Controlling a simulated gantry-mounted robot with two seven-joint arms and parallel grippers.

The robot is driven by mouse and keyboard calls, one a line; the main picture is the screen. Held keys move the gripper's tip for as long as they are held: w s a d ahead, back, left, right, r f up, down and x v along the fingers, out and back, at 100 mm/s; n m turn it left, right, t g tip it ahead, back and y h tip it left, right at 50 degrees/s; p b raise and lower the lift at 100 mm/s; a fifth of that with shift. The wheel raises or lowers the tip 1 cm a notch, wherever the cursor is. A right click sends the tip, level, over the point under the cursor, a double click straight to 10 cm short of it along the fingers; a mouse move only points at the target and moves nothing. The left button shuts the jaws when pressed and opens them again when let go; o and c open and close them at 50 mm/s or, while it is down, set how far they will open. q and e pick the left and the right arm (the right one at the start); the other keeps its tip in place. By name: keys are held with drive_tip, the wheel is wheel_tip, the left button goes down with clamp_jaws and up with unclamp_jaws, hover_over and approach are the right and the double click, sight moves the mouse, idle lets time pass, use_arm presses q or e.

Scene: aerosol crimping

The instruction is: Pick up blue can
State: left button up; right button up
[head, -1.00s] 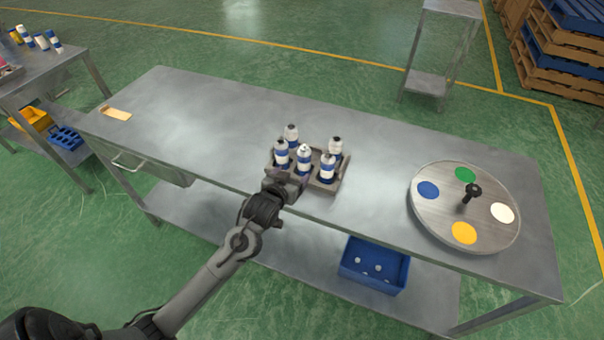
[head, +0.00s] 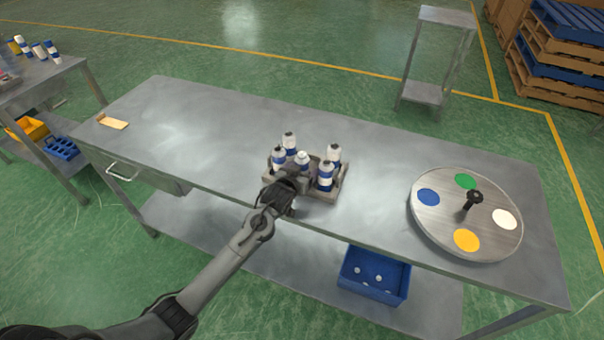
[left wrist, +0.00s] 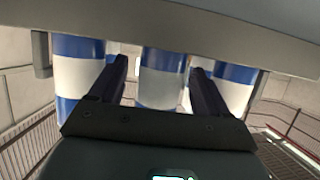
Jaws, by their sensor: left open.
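Several blue-and-white cans stand upright in a grey tray (head: 342,184) near the table's front edge. They include a back can (head: 289,144), a left can (head: 279,159), a right front can (head: 326,174) and a right back can (head: 334,154). My left gripper (head: 296,181) reaches in from the front, close to the middle can (head: 302,160) and hiding its lower part. In the left wrist view, the open fingers (left wrist: 162,90) have a blue-and-white can (left wrist: 162,72) showing between them. Other cans show to either side. Whether the fingers touch it I cannot tell. My right gripper is not in view.
A round turntable (head: 433,225) with coloured spots and a black knob (head: 472,197) sits at the table's right. A blue bin (head: 372,277) is on the lower shelf. The table (head: 200,130) left of the tray is mostly clear.

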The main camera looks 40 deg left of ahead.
use_arm(q)
drive_tip(key=shift+w+a+f, duration=0.1)
drive_tip(key=shift+w+f, duration=0.05)
drive_tip(key=shift+w, duration=0.1)
drive_tip(key=c, duration=1)
drive_tip(key=shift+c, duration=0.7)
